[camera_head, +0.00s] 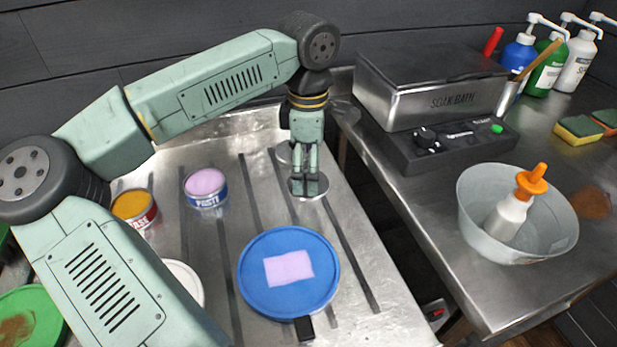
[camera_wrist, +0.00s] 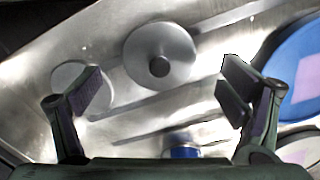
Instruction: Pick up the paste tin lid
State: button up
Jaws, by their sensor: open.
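A round metal lid with a dark centre knob lies on the steel drainboard, seen in the head view (camera_head: 316,192) and the wrist view (camera_wrist: 144,40); it looks like the paste tin lid, though no label shows. My gripper (camera_head: 307,187) points down over it, fingers apart and empty. In the wrist view my fingertips (camera_wrist: 163,88) stand to either side, with the lid's knob between them and a little toward the top of the picture. The open paste tin (camera_head: 206,189), blue-labelled with lilac paste, stands to the left.
A second plain metal disc (camera_wrist: 70,73) lies near the left finger. A large blue lid (camera_head: 258,293) with a lilac label lies in front. An orange-topped tin (camera_head: 134,207) stands left. The soak bath (camera_head: 395,105) and a bowl (camera_head: 475,225) are on the right counter, beyond a gap.

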jog(key=shift+f, duration=1.1)
jog(key=c, duration=1.6)
grip_shut()
jog(key=shift+f, duration=0.1)
